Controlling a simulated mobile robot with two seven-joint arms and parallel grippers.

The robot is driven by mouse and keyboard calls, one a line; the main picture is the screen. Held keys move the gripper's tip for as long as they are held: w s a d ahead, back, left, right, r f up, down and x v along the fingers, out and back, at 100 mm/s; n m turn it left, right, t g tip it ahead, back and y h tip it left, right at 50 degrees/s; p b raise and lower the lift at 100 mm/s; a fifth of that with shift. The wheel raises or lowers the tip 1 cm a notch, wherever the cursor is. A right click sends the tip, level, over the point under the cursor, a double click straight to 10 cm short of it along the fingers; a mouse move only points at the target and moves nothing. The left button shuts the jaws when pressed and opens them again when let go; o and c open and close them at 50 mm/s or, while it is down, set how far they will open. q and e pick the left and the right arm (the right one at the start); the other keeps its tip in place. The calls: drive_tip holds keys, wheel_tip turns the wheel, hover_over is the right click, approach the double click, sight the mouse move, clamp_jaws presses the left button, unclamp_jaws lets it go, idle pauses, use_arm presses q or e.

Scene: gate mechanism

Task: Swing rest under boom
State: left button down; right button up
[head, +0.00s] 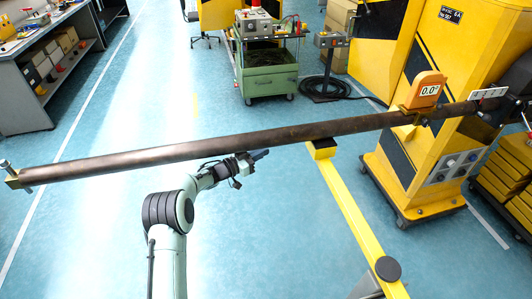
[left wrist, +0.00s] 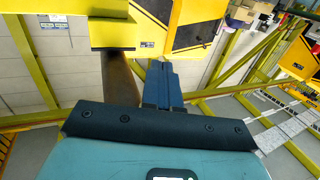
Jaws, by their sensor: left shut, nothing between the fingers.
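The boom (head: 185,152) is a long dark pipe running from a clamp at the far left to the yellow machine at right. The rest is a yellow bar (head: 350,210) on a dark pivot (head: 388,268); its black-padded end shows at the boom's lower edge. I cannot tell whether the pad touches the boom. My left gripper (head: 262,154) is shut and empty, just below the boom in the picture and left of the rest's end. In the left wrist view its blue fingers (left wrist: 163,84) are together, beside the brown pipe (left wrist: 122,82). My right gripper is out of view.
A yellow machine (head: 425,150) on casters carries an orange readout (head: 425,90) showing 0.0. A green cart (head: 268,75) and a control pedestal (head: 330,60) stand behind the boom. A workbench (head: 35,60) is at upper left. Blue floor is open around my arm.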

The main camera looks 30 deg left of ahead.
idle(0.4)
